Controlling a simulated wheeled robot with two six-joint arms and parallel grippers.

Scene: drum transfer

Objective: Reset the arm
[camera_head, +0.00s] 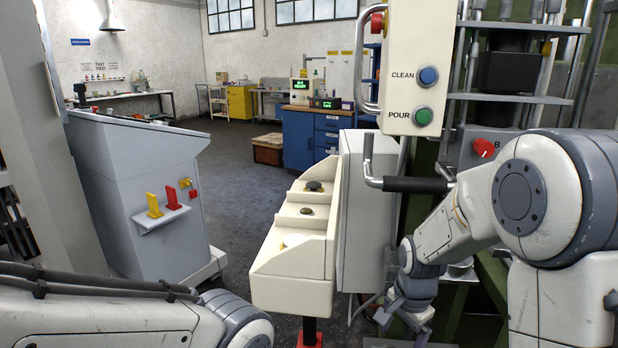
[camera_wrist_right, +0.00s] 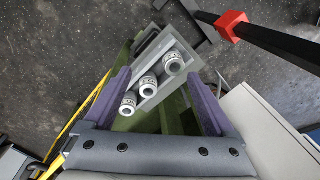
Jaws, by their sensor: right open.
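My right arm (camera_head: 440,232) comes in from the right in the head view and bends down to its wrist (camera_head: 412,290) beside the green frame. The gripper's fingers are not clear there. In the right wrist view my right gripper (camera_wrist_right: 157,88) has its two purple fingers spread wide, with nothing held between them. Below and beyond the fingers is a grey tray (camera_wrist_right: 190,62) with three grey-white cylindrical fittings (camera_wrist_right: 148,86). They look apart from the fingers. My left arm (camera_head: 110,318) lies across the bottom left of the head view; its gripper is out of view.
A cream stepped bin (camera_head: 290,285) stands in the middle, next to a grey cabinet (camera_head: 365,210). A black-gripped handle (camera_head: 415,185) juts out near my right arm. A control panel (camera_head: 408,100) hangs above. A grey console (camera_head: 135,240) stands left, with open floor (camera_head: 235,170) between.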

